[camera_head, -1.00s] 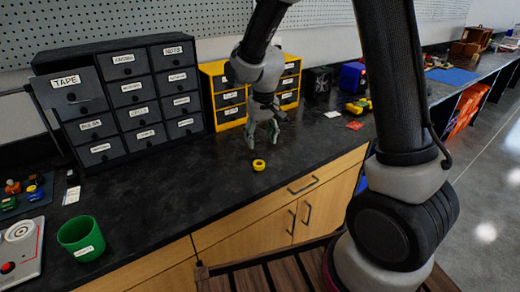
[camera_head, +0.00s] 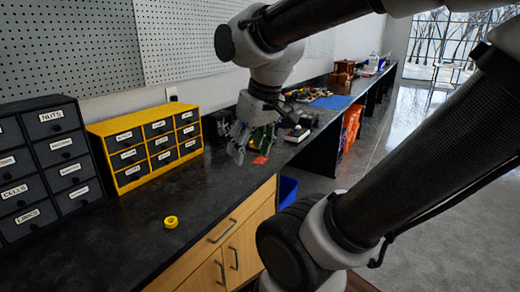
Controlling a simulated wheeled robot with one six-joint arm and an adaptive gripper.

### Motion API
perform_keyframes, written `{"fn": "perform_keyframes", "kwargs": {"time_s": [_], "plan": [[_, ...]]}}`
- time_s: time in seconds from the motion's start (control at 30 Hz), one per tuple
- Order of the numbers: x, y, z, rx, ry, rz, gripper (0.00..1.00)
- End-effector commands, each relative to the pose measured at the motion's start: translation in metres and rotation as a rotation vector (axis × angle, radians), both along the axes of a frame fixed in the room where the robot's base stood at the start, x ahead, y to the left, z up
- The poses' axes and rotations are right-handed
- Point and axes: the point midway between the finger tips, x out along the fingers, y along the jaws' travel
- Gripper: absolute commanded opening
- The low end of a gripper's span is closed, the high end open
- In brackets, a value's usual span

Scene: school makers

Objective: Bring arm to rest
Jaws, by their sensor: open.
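My gripper (camera_head: 238,143) hangs fingers down over the dark bench, right of the yellow drawer cabinet, and its fingers are apart. I see nothing between them. My arm crosses the upper and right parts of the head view. A yellow tape roll (camera_head: 171,222) lies flat on the counter, nearer the camera and left of my gripper, apart from it.
The yellow drawer cabinet (camera_head: 93,130) and a black labelled drawer cabinet (camera_head: 78,211) stand along the wall. A blue mat (camera_head: 332,102) and several items lie farther along. The dark counter (camera_head: 128,238) is clear around the tape.

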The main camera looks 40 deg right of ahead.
Motion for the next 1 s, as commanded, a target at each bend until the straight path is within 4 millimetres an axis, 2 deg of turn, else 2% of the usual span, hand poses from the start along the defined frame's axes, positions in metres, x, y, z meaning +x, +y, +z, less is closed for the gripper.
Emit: {"fn": "perform_keyframes", "kwargs": {"time_s": [0.03,0.1,0.2,1.0], "plan": [[-0.012,-0.003,0.002,-0.001,-0.017,-0.007,0.57],[-0.023,-0.006,0.002,-0.003,-0.024,-0.01,0.57],[-0.03,-0.007,0.002,-0.004,-0.029,-0.012,0.57],[-0.031,-0.007,0.002,-0.004,-0.029,-0.011,0.57]]}}
